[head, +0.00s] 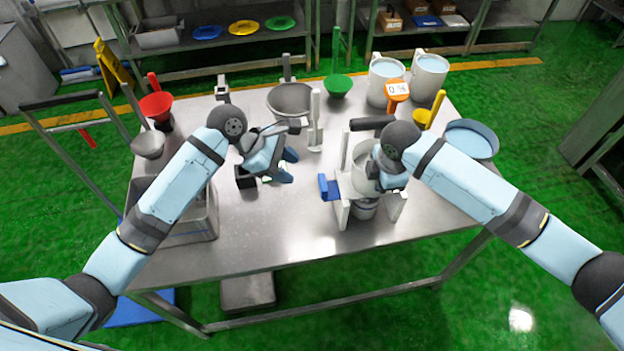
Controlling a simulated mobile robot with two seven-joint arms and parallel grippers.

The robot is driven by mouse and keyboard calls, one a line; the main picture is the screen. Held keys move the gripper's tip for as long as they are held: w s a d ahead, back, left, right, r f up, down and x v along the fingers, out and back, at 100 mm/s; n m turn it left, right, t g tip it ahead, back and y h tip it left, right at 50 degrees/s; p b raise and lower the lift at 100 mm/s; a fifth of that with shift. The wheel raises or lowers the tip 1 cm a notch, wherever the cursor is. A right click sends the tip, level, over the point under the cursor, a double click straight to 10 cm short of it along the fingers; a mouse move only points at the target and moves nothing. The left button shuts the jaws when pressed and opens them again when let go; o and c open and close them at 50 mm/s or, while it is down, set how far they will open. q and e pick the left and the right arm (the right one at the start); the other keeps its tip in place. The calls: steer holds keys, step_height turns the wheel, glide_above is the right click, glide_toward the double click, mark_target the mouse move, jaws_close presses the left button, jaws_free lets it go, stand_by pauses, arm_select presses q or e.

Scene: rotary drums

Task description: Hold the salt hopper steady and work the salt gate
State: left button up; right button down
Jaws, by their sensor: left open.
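The salt hopper (360,182) stands in a pale frame on the steel table, right of the middle. A blue piece (329,188), which looks like the salt gate's handle, sticks out from its left side. My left gripper (287,167) is open and empty above the table, left of the hopper and apart from the blue piece. My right gripper (390,181) is at the hopper's right side. My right wrist hides part of the hopper, and I cannot tell whether those fingers touch it.
A grey bowl (291,101) and a pale upright scoop (315,122) stand behind my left gripper. White buckets (429,77) and an orange scoop (397,93) stand at the back right. A steel bin (205,222) is at the left. The front middle of the table is clear.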

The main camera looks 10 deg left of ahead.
mark_target(323, 182)
arm_select(q)
steer(key=w+d+r+m+g+y, duration=0.15)
steer(key=w+d+m+y, duration=0.25)
steer(key=d+m+y, duration=0.65)
steer(key=a+f+m+h, duration=0.1)
steer(key=f, duration=0.6)
steer(key=a+f+m+h, duration=0.1)
steer(key=f, duration=0.3)
steer(key=shift+s+a+f+m+h, duration=0.1)
steer(key=shift+s+a+m+h, duration=0.1)
steer(key=shift+a+m+h, duration=0.15)
steer(key=shift+c, duration=0.4)
jaws_close()
